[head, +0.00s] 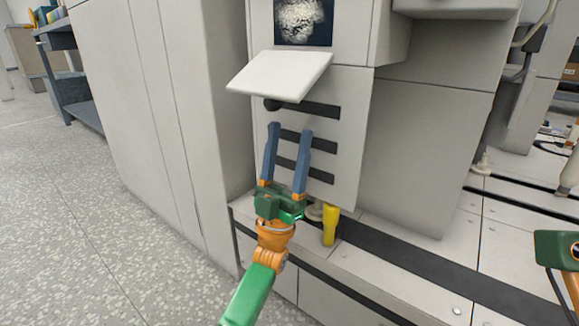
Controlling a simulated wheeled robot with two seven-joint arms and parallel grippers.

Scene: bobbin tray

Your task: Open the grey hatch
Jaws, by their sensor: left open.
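The light grey front panel (345,150) of the machine stands upright, with several dark horizontal slots across it. The gripper covers part of the lower slots.
A dark screen (303,22) is above the shelf. A yellow upright object (330,225) stands on the ledge (400,276) beside my left gripper. A tall grey cabinet (165,120) is to the left. Green and orange parts (557,248) show at the right edge. Speckled floor is free at left.

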